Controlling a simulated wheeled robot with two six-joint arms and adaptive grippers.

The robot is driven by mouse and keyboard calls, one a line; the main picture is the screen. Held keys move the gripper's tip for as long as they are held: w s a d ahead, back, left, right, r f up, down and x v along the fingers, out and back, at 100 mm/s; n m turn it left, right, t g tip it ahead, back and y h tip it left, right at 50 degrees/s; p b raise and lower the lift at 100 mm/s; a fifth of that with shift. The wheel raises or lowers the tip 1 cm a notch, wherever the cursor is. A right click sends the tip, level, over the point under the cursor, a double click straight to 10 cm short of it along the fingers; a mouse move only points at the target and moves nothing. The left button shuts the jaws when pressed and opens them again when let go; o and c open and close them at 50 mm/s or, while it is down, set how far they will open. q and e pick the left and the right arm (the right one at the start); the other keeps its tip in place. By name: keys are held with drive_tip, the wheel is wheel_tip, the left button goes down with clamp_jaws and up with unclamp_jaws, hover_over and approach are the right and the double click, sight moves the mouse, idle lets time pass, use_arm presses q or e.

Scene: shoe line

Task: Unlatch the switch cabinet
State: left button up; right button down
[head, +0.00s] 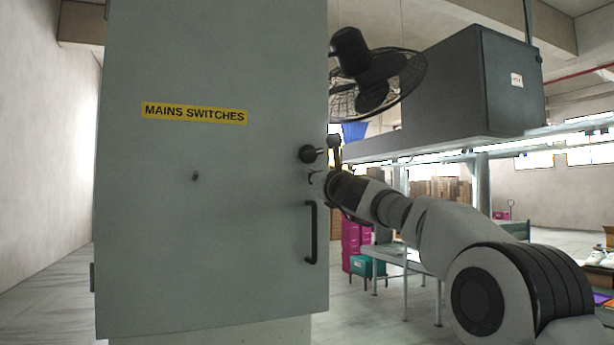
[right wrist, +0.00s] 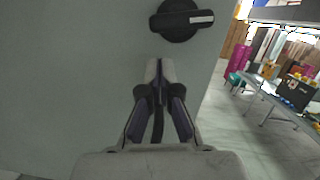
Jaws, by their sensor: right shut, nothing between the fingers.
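The switch cabinet (head: 215,210) is a tall grey box with a yellow "MAINS SWITCHES" label, and its door looks closed. A black latch knob (head: 309,154) sits near the door's right edge, above a black bar handle (head: 311,232). In the right wrist view the knob (right wrist: 181,20) lies crosswise with a white mark on its right end. My right gripper (head: 318,176) is just below the knob, close to the door. In the right wrist view my right gripper (right wrist: 160,66) is shut and empty, its tips apart from the knob. My left gripper is not in view.
A black fan (head: 372,75) and a dark overhead box (head: 470,85) are behind the cabinet's right side. A grey table (head: 405,260), pink crates (head: 352,245) and a teal crate (head: 368,266) stand farther back. Bare floor lies left of the cabinet.

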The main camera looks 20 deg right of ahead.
use_arm(q)
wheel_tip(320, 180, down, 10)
drive_tip(key=b, duration=0.8)
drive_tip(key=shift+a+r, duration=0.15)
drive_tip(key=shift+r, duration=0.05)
use_arm(e)
drive_tip(key=f+v, duration=0.1)
drive_tip(key=v, duration=0.9)
drive_tip(key=shift+w+d+f, duration=0.2)
drive_tip(key=shift+f, duration=0.05)
drive_tip(key=shift+s, duration=0.15)
